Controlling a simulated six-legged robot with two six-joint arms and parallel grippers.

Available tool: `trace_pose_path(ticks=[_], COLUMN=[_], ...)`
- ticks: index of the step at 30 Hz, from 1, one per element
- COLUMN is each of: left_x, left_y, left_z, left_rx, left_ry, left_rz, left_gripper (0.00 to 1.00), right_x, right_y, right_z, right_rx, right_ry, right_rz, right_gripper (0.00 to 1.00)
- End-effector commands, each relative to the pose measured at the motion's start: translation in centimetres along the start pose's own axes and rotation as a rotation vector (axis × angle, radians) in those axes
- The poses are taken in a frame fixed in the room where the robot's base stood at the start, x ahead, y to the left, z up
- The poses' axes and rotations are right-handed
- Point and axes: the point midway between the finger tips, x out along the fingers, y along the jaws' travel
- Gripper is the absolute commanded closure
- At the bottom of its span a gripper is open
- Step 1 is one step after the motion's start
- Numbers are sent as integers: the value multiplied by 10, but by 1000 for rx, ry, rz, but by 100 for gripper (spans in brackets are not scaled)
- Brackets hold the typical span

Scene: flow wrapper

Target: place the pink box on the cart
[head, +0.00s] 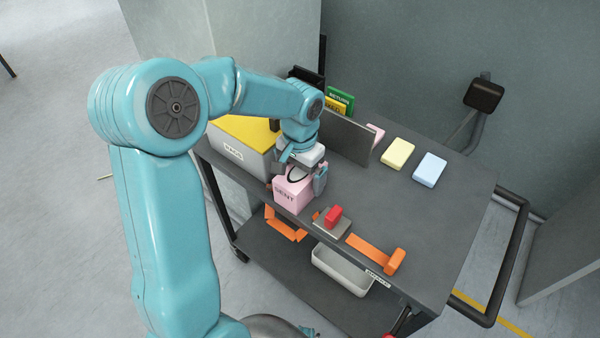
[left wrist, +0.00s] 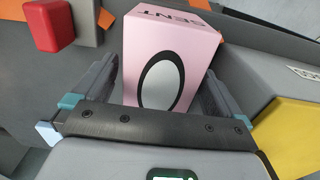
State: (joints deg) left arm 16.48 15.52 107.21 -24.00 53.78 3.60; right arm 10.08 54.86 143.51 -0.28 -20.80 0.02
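The pink box (head: 291,194), marked SENT, stands upright on the dark grey top of the cart (head: 415,225), near its front edge. My left gripper (head: 300,178) is lowered around it, with one finger on either side. In the left wrist view the pink box (left wrist: 170,65) shows its lettering and an oval opening, between the fingers of my left gripper (left wrist: 160,85). Narrow gaps show beside the fingers, so the gripper looks open. My right gripper is not in view.
A grey bin with a yellow lid (head: 245,135) stands left of the pink box. A red block on a plate (head: 333,217) and an orange piece (head: 395,261) lie to its right. An upright grey panel (head: 346,138), a yellow block (head: 397,153) and a blue block (head: 430,170) are behind.

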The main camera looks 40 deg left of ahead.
Motion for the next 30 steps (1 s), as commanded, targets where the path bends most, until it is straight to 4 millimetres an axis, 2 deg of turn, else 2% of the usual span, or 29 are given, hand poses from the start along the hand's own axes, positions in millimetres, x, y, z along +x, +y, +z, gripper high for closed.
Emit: trace_pose_path(ticks=[5, 18, 24, 30], left_x=[-12, -106, -122, -124], left_y=[0, 0, 0, 0], left_z=[-1, -1, 0, 0], left_rx=[0, 1, 0, 0], left_ry=[3, 4, 1, -1], left_rz=[-1, -1, 0, 0], left_gripper=[0, 0, 0, 0], right_x=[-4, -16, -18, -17], right_y=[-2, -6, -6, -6], right_z=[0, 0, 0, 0], right_rx=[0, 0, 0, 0], right_ry=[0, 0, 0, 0], right_rz=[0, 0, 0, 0], right_gripper=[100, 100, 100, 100])
